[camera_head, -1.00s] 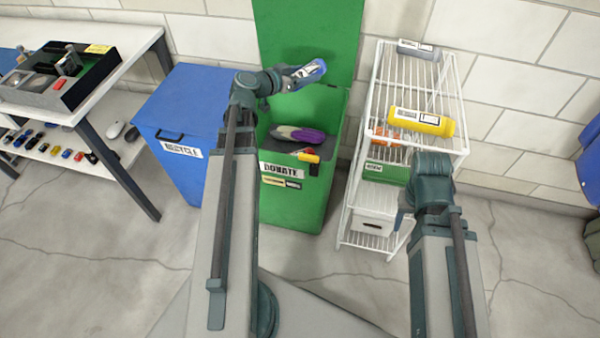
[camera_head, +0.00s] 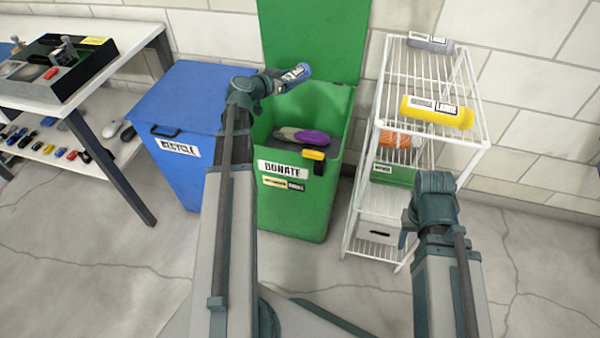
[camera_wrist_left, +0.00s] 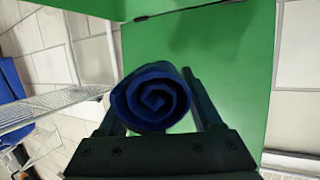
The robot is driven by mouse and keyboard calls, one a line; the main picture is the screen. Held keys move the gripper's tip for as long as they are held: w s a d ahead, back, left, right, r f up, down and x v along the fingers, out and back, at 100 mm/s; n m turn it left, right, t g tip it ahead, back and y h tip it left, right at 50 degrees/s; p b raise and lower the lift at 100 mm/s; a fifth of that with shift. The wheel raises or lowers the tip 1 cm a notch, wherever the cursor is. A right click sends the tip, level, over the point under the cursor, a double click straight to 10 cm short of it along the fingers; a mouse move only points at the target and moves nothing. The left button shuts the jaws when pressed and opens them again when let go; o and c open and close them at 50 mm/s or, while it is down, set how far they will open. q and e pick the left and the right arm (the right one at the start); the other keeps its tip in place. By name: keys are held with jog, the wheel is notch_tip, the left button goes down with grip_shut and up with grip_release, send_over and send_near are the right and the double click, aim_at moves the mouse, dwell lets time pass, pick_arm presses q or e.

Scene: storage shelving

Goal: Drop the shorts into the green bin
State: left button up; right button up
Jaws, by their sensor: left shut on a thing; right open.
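The shorts are a rolled blue bundle with a white label (camera_head: 297,73). In the left wrist view the roll (camera_wrist_left: 152,97) shows its spiral end between the two fingers. My left gripper (camera_head: 284,80) is shut on it and holds it above the left part of the open green bin (camera_head: 290,205), which is marked DONATE. Inside the bin lie a purple and grey item (camera_head: 302,136) and a yellow and black item (camera_head: 313,157). My right gripper (camera_head: 405,230) is in front of the wire rack; its fingers are mostly hidden behind the wrist.
A closed blue RECYCLE bin (camera_head: 190,110) stands left of the green bin. The white wire rack (camera_head: 392,85) at right holds a yellow labelled roll (camera_head: 437,112) and a grey one (camera_head: 430,43). The green lid (camera_head: 310,40) stands upright behind the bin.

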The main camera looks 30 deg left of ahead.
pick_arm(q)
notch_tip(320, 180, down, 4)
jog(key=b, duration=0.3)
pick_arm(e)
notch_tip(320, 180, down, 4)
jog(key=shift+r, duration=0.1)
pick_arm(q)
jog(key=shift+r, duration=0.1)
jog(key=o, duration=1.6)
jog(key=shift+c, duration=0.2)
jog(key=p+v, duration=0.4)
jog(key=v, duration=0.9)
jog(key=shift+s, duration=0.35)
pick_arm(e)
notch_tip(320, 180, up, 4)
pick_arm(q)
jog(key=shift+r, duration=0.1)
pick_arm(e)
jog(key=shift+s, duration=0.1)
